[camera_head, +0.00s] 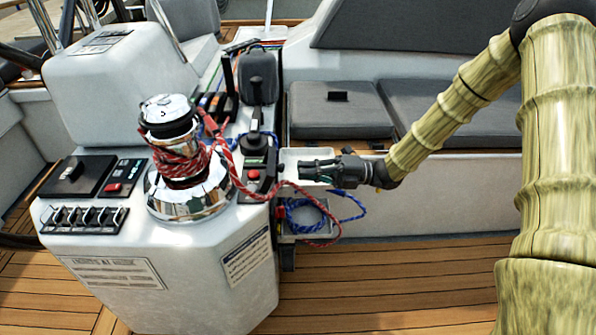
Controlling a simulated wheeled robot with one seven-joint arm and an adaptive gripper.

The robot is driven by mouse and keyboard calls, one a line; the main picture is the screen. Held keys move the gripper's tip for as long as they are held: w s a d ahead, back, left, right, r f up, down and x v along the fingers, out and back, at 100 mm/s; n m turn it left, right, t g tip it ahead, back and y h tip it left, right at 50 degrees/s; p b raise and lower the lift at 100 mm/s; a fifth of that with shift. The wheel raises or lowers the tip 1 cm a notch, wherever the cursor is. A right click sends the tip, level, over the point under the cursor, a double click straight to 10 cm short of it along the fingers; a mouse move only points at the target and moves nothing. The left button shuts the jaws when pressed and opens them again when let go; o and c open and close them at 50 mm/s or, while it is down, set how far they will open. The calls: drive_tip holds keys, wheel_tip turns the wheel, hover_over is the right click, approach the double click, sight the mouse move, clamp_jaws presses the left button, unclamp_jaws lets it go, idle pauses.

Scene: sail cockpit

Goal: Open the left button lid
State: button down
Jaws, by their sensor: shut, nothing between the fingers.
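A small black button unit with a red part (115,186) lies on the white console's left side, left of the chrome winch. I cannot tell whether its lid is open or shut. A similar black unit with a red part (254,175) sits right of the winch, beside the throttle lever. My gripper (303,170) is to the right of the console, over the white tray area, pointing left. It is shut and empty, and well apart from the left button unit, with the winch between them.
The chrome winch (185,192) with red rope stands tall mid-console. Red rope (310,197) hangs loosely below my gripper, near blue rope (293,212). A row of switches (84,217) and a black hatch (76,176) flank the left unit. Wooden floor (390,290) is clear in front.

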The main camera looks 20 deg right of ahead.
drive_tip(key=v, duration=1)
drive_tip(key=shift+f, duration=0.3)
